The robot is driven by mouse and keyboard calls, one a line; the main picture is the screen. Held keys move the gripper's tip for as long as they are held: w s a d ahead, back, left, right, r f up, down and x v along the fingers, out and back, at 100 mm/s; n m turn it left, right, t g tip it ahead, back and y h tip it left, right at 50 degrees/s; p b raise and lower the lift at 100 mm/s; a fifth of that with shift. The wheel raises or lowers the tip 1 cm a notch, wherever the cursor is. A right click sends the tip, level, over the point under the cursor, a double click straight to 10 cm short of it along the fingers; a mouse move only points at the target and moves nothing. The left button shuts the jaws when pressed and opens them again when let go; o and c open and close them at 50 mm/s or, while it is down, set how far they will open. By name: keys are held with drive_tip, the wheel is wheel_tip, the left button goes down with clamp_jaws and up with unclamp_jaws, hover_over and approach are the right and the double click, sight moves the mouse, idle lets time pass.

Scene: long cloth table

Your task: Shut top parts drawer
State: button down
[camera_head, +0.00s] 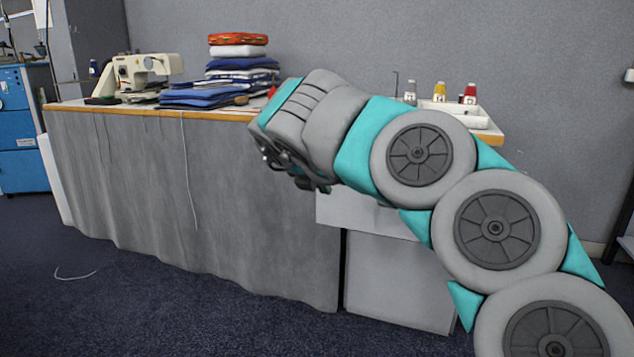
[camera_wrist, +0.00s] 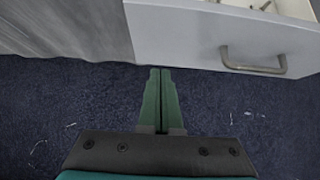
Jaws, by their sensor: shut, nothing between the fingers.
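The top parts drawer (camera_wrist: 185,35) has a pale grey-white front with a metal bar handle (camera_wrist: 252,68). It is partly open, and part of its inside shows at the top right of the wrist view. In the head view its front (camera_head: 355,212) juts out past the white panel below, partly behind my arm. My gripper (camera_wrist: 160,72) is shut and empty, its two green fingers together. In the wrist view the fingertips lie just below the drawer front's lower edge, left of the handle; I cannot tell whether they touch. In the head view the fingers are not clear.
A grey cloth (camera_head: 200,200) hangs from the long table left of the drawer unit's lower front (camera_head: 400,280). On top stand a sewing machine (camera_head: 140,75), folded fabrics (camera_head: 235,70) and several small bottles (camera_head: 440,92). The dark carpet (camera_head: 130,310) in front is mostly clear.

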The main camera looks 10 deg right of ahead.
sight(336, 190)
drive_tip(key=shift+w+d+f, duration=0.35)
drive_tip(key=shift+w+d, duration=0.25)
drive_tip(key=shift+w, duration=0.3)
drive_tip(key=shift+w+d+f, duration=0.4)
drive_tip(key=shift+w+d, duration=0.15)
drive_tip(key=shift+w, duration=0.3)
drive_tip(key=shift+w+d+f, duration=0.35)
drive_tip(key=shift+w+d, duration=0.25)
drive_tip(key=shift+w, duration=0.3)
drive_tip(key=shift+w+d, duration=0.1)
